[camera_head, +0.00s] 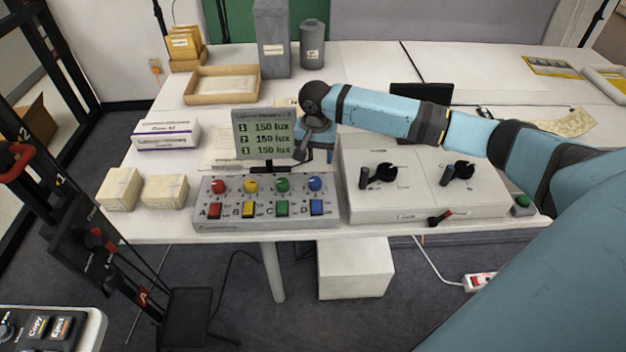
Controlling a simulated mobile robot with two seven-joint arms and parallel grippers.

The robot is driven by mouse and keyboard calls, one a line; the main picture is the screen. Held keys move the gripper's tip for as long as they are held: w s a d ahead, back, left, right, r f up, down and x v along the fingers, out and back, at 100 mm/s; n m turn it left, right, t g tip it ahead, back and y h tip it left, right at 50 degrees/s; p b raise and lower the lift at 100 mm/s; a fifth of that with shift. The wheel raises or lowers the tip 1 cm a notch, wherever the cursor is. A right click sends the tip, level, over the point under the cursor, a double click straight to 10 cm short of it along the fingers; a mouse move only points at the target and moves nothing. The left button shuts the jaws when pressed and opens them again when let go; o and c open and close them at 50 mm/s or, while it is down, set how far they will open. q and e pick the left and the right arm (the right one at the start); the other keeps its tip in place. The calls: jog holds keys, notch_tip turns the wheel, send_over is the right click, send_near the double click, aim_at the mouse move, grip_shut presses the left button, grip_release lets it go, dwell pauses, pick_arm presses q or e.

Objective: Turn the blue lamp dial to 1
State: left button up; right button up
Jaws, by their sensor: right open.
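The blue lamp dial (315,184) is the rightmost knob on a grey control box (265,222) near the table's front edge. Its pointer setting is too small to read. A blue button (317,208) marked D sits below it. My right gripper (316,160) points down just above and behind the blue dial; it is open, with no object visible in it. I cannot tell whether a fingertip touches the dial. My left gripper is out of view.
Red (218,186), yellow (250,186) and green (282,185) dials stand left of the blue one. A white box with black handles (420,207) stands close on the right. Small cream boxes (165,191) stand on the left.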

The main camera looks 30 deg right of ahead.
aim_at(315, 180)
notch_tip(315, 180, down, 10)
jog(key=shift+r+b, duration=0.1)
jog(key=shift+b, duration=0.2)
jog(key=shift+c, duration=0.2)
jog(key=c, duration=0.9)
